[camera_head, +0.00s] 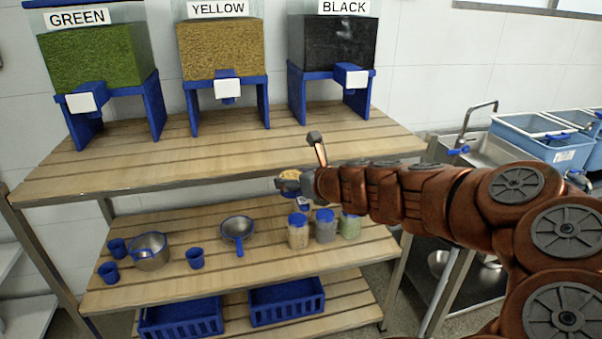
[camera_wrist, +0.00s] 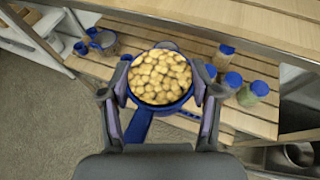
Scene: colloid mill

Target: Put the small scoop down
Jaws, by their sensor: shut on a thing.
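My gripper (camera_wrist: 160,88) is shut on a round blue scoop (camera_wrist: 139,125), with one finger at each side of its bowl. The scoop is full of yellow pellets (camera_wrist: 160,76), and its blue handle points back toward my wrist. In the head view, my gripper (camera_head: 290,184) is in front of the shelf unit, between the top and middle levels. The scoop is small and partly hidden there, with some yellow (camera_head: 289,175) showing. It is held in the air, apart from the boards below.
Blue cups (camera_head: 195,258), a metal pot (camera_head: 149,252), a blue-handled pan (camera_head: 238,229) and lidded jars (camera_head: 298,232) stand on the middle shelf (camera_head: 215,282). Its front centre is bare. The wooden top (camera_head: 180,160) bears three dispensers (camera_head: 225,50), with free boards in front. A sink (camera_head: 480,152) is at right.

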